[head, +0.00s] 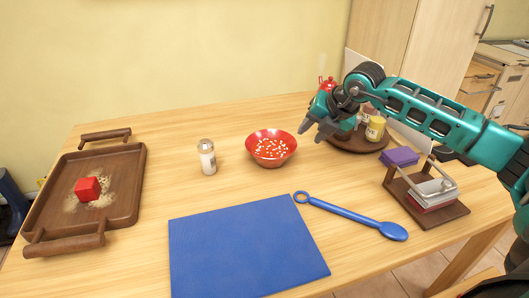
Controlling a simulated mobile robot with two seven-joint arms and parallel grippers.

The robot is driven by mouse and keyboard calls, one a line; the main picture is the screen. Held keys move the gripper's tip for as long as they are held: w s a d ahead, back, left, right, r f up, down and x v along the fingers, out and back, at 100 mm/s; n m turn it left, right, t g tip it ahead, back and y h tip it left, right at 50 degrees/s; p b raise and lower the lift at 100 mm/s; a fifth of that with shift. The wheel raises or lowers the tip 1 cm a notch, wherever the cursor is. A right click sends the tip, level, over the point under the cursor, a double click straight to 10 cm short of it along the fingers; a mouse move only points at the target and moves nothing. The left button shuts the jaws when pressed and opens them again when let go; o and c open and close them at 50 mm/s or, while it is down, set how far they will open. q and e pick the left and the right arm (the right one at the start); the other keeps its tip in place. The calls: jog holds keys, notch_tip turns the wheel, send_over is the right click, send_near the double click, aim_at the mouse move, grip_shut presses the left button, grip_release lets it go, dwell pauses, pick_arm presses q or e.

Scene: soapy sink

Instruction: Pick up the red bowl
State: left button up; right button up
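The red bowl (283,154) stands upright on the wooden table, near its middle, with small white bits inside. My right gripper (304,134) comes in from the right and hangs just right of the bowl and above the table. Its fingers point down and left towards the bowl's rim and look apart, with nothing between them. I cannot tell whether a fingertip touches the bowl; a small gap seems to show. My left gripper is not in the head view.
A shaker (207,158) stands left of the bowl. A blue mat (245,245) and a blue spoon (350,214) lie in front. A round wooden tray (352,146) with jars is behind my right gripper. A brown tray (128,185) with a red cube (88,189) is at left.

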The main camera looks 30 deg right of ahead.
aim_at(295, 146)
jog(key=x, duration=0.6)
jog(key=shift+s+a, duration=0.1)
jog(key=b+x, duration=0.1)
jog(key=x, duration=0.4)
jog(key=shift+a, duration=0.1)
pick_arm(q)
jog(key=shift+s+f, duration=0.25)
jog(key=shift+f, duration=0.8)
pick_arm(e)
grip_shut()
jog(key=shift+r, duration=0.15)
